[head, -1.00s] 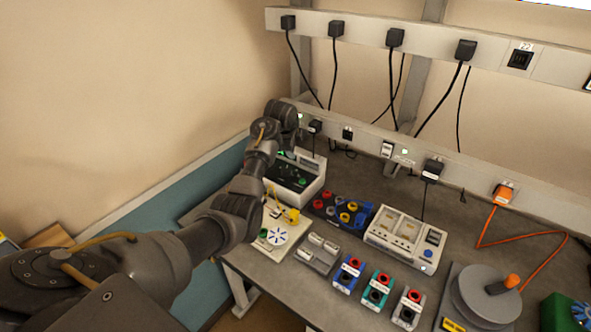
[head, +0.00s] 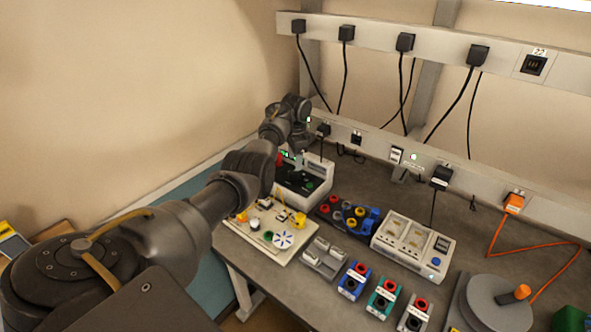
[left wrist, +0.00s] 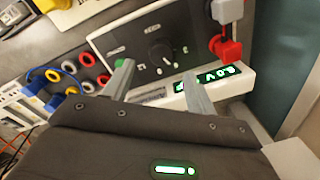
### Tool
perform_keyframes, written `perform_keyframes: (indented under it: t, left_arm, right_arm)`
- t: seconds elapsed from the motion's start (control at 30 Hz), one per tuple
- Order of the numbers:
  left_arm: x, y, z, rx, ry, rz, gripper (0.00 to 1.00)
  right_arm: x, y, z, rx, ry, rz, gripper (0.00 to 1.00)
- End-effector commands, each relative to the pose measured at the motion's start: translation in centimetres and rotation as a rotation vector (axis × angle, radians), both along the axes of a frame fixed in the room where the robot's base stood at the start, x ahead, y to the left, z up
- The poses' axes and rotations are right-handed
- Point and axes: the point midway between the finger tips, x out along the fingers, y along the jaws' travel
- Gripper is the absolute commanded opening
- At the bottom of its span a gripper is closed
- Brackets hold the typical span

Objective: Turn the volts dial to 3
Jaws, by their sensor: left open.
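The power supply (head: 308,183) is a pale box with a black front panel at the back left of the bench. In the left wrist view, its panel carries a round black dial (left wrist: 161,55) with marks around it, and a green lit display (left wrist: 215,76). The dial's setting and the display digits are too small to read surely. My left gripper (left wrist: 157,70) is open and empty, its two fingers pointing at the panel with the dial between and just beyond their tips. I cannot tell whether they touch it. In the head view my arm hides the gripper. My right gripper is not in view.
Red and grey plugs (left wrist: 228,46) stick out beside the display. A cream circuit board (head: 262,238) lies in front of the supply. A blue stand with coloured rings (head: 350,215) and a pale switch box (head: 412,243) stand to its right. A socket rail (head: 400,153) runs behind.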

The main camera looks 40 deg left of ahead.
Motion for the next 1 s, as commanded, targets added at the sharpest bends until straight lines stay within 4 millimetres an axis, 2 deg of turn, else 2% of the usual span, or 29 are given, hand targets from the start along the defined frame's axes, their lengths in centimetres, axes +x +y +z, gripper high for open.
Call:
perform_keyframes:
  t: [0.1,0.3,0.47,0.73,0.77,1.0]
  left_arm:
    - [0.0,0.1,-2.3,-0.001,0.003,-0.001,0.57]
    - [0.1,0.2,-5.2,-0.001,0.001,-0.001,0.57]
    - [0.2,0.3,-6.1,0.0,-0.001,-0.002,0.57]
    - [0.2,0.3,-6.2,0.002,-0.002,-0.001,0.57]
    - [0.2,0.3,-6.2,0.001,-0.002,-0.001,0.56]
    - [0.2,0.3,-6.2,0.001,-0.002,-0.001,0.24]
  right_arm:
    - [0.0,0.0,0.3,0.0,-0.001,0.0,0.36]
    - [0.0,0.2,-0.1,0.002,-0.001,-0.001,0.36]
    - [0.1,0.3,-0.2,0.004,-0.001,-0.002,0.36]
    - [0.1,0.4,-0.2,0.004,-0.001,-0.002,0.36]
    - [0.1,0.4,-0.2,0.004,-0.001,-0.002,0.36]
    - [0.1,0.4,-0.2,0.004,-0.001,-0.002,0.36]
